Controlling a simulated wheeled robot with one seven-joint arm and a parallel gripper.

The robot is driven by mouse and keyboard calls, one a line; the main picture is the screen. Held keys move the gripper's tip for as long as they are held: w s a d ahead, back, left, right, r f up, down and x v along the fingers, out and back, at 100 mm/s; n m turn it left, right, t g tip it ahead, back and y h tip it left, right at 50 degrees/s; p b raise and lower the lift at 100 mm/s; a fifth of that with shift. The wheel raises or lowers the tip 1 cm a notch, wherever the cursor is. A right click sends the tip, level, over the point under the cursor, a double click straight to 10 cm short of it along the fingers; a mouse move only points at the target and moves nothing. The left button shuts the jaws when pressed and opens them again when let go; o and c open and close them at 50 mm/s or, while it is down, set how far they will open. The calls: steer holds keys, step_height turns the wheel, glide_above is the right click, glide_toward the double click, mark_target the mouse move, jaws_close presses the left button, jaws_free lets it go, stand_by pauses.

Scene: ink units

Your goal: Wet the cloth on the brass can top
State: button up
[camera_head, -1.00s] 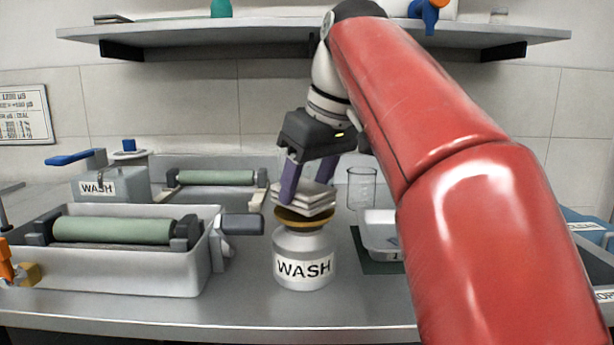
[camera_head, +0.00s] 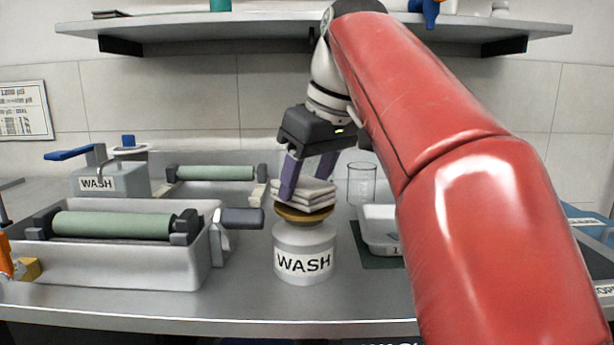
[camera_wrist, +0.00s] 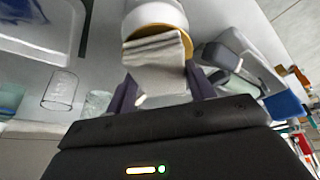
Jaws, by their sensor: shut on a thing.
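A folded pale cloth (camera_head: 306,195) is between the two purple fingers of my gripper (camera_head: 308,180). The gripper is shut on it. The cloth lies over the brass top (camera_head: 303,214) of a white can labelled WASH (camera_head: 304,256). It appears to touch the brass, which shows as a rim below it. In the wrist view the cloth (camera_wrist: 158,58) covers much of the brass top (camera_wrist: 135,49), with the can body (camera_wrist: 153,14) beyond. The fingers flank the cloth's near end. Whether the cloth is wet cannot be told.
A tray with a green roller (camera_head: 112,225) stands left of the can. A glass beaker (camera_head: 361,184) and a white tray (camera_head: 378,228) stand to the right. A shelf (camera_head: 270,35) hangs above.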

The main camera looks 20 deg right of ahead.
mark_target(307, 183)
steer(key=shift+f+b, duration=0.6)
steer(key=shift+f, duration=0.25)
stand_by(0.9)
step_height(307, 183, up, 3)
steer(key=p, duration=0.3)
steer(key=shift+r, duration=2)
steer(key=shift+s, duration=0.1)
